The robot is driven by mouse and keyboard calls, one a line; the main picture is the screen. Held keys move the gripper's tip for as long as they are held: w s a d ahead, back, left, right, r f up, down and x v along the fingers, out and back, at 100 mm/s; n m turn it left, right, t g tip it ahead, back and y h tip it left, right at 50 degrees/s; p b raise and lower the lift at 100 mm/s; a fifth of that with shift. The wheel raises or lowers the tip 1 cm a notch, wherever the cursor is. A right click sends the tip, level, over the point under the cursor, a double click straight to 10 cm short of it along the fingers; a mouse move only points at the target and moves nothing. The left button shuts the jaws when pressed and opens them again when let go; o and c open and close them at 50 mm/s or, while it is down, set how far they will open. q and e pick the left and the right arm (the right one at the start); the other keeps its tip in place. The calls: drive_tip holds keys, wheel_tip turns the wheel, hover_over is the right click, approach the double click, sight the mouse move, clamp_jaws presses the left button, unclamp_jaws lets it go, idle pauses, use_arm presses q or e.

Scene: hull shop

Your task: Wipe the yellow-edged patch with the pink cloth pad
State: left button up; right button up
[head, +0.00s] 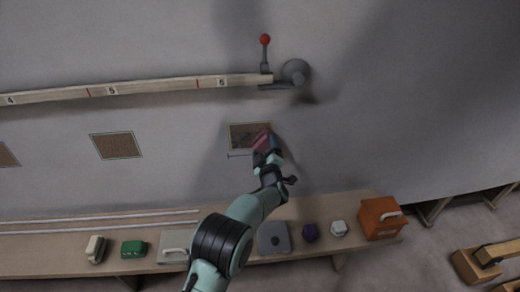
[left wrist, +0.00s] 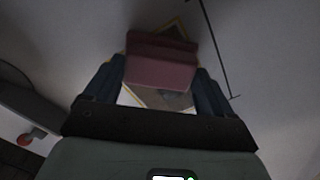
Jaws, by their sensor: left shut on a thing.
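The yellow-edged patch (head: 238,133) is a dark brown rectangle on the grey hull wall, near the middle of the head view. In the left wrist view part of its edge (left wrist: 181,25) shows behind the pad. My left gripper (head: 267,147) is shut on the pink cloth pad (head: 262,137), which lies in front of the right part of the patch. The pad (left wrist: 160,65) sits between both fingers in the left wrist view and hides much of the patch. I cannot tell whether the pad touches the wall. My right gripper is not in view.
Another brown patch (head: 116,145) is to the left. A numbered rail (head: 150,88) and a red-knobbed lever (head: 265,50) are above. A thin dark rod runs beside the yellow-edged patch.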

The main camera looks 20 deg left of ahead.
use_arm(q)
drive_tip(key=shift+w+d+r, duration=0.2)
drive_tip(key=shift+d+r, duration=0.05)
drive_tip(key=shift+r, duration=0.15)
drive_tip(key=shift+w+d+r, duration=0.15)
drive_tip(key=shift+d+r, duration=0.05)
drive_tip(key=shift+r, duration=0.2)
drive_tip(key=shift+s+a+r, duration=0.1)
drive_tip(key=shift+s+a, duration=0.3)
drive_tip(key=shift+a, duration=0.25)
